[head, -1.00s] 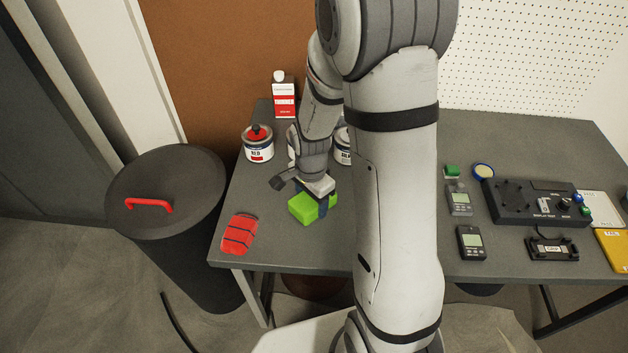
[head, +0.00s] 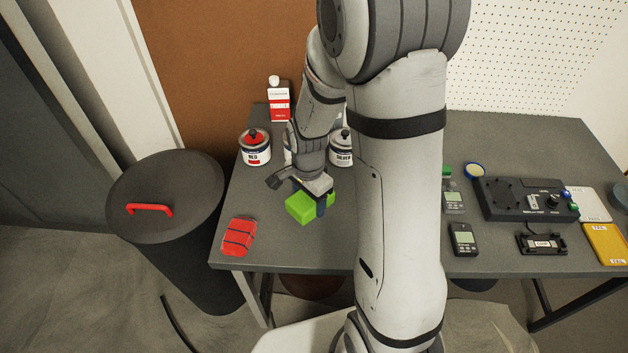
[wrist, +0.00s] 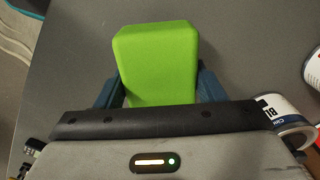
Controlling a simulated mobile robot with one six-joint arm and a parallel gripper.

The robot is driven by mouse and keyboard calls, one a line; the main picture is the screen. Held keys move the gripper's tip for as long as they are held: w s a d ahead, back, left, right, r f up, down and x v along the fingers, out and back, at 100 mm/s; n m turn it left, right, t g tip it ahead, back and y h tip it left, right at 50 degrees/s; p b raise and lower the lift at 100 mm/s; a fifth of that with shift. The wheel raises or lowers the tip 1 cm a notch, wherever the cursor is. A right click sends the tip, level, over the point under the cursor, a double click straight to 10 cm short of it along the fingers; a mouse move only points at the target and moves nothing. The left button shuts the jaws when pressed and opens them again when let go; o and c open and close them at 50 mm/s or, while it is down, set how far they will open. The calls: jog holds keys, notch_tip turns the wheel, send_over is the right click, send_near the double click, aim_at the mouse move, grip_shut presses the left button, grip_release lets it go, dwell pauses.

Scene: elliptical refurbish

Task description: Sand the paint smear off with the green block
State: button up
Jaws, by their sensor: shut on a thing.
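A bright green block (head: 303,208) is at the left part of the grey table in the head view. My gripper (head: 311,202) is shut on it from above. In the wrist view the green block (wrist: 156,62) sits between my two dark blue fingers (wrist: 158,90). I cannot tell whether the block touches the table. A red block with dark bands (head: 239,237) lies at the table's front left corner; a paint smear cannot be made out in these frames. My arm hides the middle of the table.
Paint cans, including a red one (head: 255,148) and a silver one (head: 341,148), and a thinner bottle (head: 279,101) stand behind my gripper. A lidded bin (head: 165,195) stands left of the table. Handheld meters (head: 463,239), a black test device (head: 530,199) and a yellow tray (head: 604,243) are at right.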

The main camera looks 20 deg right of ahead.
jog(key=shift+w+d+r+p, duration=0.1)
jog(key=shift+r+p, duration=0.7)
jog(key=shift+r, duration=0.4)
jog(key=shift+d+r+p, duration=0.1)
jog(key=shift+r+p, duration=0.65)
jog(key=shift+r, duration=0.45)
